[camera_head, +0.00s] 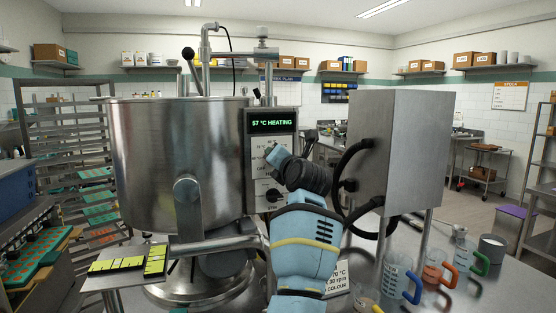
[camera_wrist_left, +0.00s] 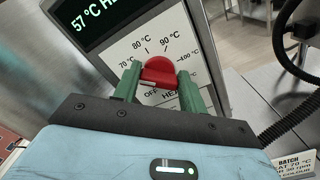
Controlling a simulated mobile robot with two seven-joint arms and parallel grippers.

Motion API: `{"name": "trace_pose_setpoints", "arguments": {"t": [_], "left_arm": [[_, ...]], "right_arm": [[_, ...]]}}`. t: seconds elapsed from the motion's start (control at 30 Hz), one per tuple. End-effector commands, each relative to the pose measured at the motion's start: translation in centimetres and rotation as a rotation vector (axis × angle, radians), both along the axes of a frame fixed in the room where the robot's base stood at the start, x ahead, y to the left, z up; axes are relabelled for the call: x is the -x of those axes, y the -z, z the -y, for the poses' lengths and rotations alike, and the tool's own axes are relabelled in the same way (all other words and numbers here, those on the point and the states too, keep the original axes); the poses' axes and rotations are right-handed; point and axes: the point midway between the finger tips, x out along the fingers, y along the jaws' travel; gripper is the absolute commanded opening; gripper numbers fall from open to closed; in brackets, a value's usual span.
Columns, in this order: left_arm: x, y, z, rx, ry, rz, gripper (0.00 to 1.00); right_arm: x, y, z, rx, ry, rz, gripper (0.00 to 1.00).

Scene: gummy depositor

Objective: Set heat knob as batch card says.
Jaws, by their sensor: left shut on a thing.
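My left gripper (camera_wrist_left: 160,90) has its green fingers on both sides of the red heat knob (camera_wrist_left: 158,70) and is shut on it. The dial around it (camera_wrist_left: 142,42) reads OFF, 70, 80, 90 and 100 °C; I cannot tell which mark the knob points at. In the head view my left gripper (camera_head: 277,156) is at the control panel (camera_head: 257,155) and hides the knob. The display (camera_head: 271,123) reads 57 °C HEATING. The batch card (camera_head: 338,277), partly hidden by my arm, shows 70 °C and 30 rpm; it also shows in the wrist view (camera_wrist_left: 296,162). My right gripper is out of view.
A large steel kettle (camera_head: 175,165) stands left of the panel. A grey steel box (camera_head: 400,150) with black hoses stands close on the right. A black lower knob (camera_head: 273,195) is below the heat dial. Measuring jugs (camera_head: 398,275) stand at the right front.

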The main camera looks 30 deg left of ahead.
Motion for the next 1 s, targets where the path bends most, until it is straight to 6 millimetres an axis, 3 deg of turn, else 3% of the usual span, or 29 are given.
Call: {"name": "trace_pose_setpoints", "arguments": {"t": [0.63,0.67,0.8,1.0], "left_arm": [[-0.05,0.08,0.06,-0.032,0.001,-0.040,0.19],[-0.05,0.08,0.06,-0.032,0.001,-0.040,0.44],[-0.04,0.07,0.05,-0.033,0.001,-0.039,0.63],[-0.03,0.04,0.04,-0.032,0.001,-0.038,0.64]], "right_arm": [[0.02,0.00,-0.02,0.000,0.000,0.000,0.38],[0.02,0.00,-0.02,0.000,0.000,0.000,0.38],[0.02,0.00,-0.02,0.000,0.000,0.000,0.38],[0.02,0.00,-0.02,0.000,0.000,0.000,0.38]]}}
